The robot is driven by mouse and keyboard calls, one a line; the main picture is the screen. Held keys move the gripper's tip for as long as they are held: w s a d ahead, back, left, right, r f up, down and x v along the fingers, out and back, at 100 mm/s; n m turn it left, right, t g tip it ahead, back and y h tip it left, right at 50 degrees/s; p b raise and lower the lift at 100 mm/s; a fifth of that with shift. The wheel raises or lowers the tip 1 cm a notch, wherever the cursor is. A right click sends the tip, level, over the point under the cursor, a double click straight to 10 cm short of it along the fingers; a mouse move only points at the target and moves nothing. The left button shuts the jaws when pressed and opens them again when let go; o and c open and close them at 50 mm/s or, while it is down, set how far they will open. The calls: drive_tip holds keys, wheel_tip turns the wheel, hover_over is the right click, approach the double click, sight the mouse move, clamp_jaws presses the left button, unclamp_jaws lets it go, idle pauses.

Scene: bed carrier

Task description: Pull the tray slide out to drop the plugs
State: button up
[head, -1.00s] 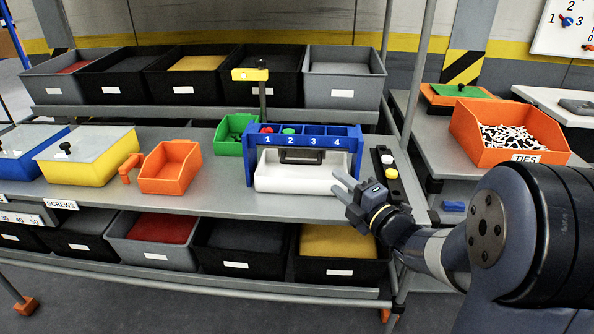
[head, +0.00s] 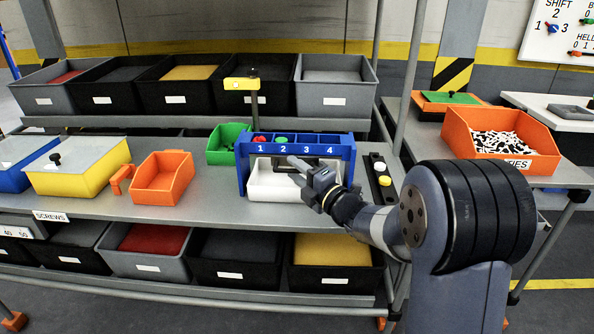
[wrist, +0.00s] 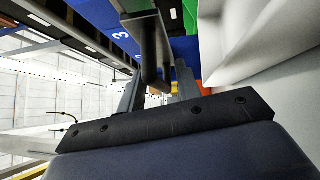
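The blue frame (head: 241,172) with slots numbered 1 to 4 stands on the middle shelf. A red plug (head: 259,139) is at slot 1 and a green plug (head: 281,140) at slot 2. The dark slide handle (head: 280,162) is on the frame's front, partly hidden by my gripper; its bar also shows in the wrist view (wrist: 151,62). The white tray (head: 270,188) sits below. My gripper (head: 296,169) is at the handle. In the wrist view its fingers (wrist: 159,88) are apart, with the bar between them and a gap on the right.
An orange bin (head: 163,180) and a yellow lidded box (head: 80,172) stand left of the frame. A green bin (head: 225,145) is behind it. A black strip with white and yellow pieces (head: 381,177) lies close on the right, beside my arm.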

clamp_jaws()
idle(0.4)
